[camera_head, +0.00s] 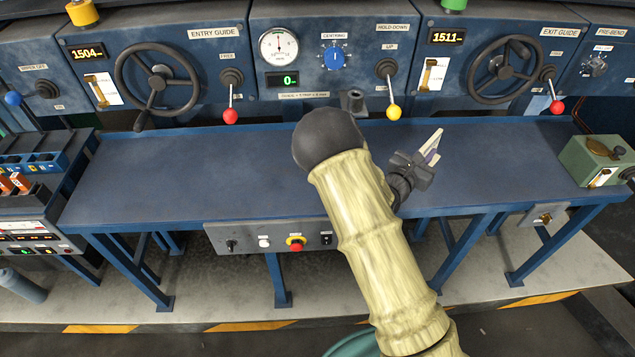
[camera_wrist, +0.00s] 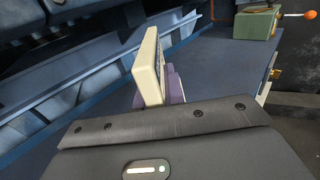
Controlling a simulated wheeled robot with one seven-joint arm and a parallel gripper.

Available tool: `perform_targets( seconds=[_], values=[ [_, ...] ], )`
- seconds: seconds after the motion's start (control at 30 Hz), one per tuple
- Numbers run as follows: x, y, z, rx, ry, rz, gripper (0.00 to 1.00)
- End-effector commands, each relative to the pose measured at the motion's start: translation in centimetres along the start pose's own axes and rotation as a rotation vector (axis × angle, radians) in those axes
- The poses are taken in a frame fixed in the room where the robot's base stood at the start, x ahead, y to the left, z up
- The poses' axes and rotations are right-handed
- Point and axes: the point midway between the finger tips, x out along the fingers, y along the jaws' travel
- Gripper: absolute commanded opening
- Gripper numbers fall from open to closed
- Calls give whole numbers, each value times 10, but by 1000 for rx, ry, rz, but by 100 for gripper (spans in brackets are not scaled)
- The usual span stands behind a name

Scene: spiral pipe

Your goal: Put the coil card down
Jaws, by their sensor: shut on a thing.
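The coil card (camera_head: 434,143) is a thin pale card standing on edge in my gripper (camera_head: 424,157), above the right half of the blue bench. In the wrist view the coil card (camera_wrist: 149,68) shows as a cream slab, tilted slightly, seen nearly edge on. My gripper (camera_wrist: 172,85) is shut on it, with a purple-grey finger visible beside it. Most of the other finger and the card's lower part are hidden. I cannot tell whether the card touches the bench.
The blue bench top (camera_head: 200,175) is bare to the left of my arm. A green box (camera_head: 597,160) stands at its right end. Behind stand a console with handwheels (camera_head: 157,80) and levers with red (camera_head: 231,116) and yellow (camera_head: 394,112) knobs. A button panel (camera_head: 270,243) is on the front.

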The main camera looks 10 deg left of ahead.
Motion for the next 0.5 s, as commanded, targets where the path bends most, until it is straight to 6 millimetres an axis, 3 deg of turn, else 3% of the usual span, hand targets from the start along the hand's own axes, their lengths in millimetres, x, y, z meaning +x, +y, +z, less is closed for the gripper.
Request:
perform_targets(
  seconds=[0.27, 0.5],
  values=[
    [0, 0, -7, -3, -1, 1, 0],
    [0, 0, -42, -3, 0, 1, 0]
  ],
)
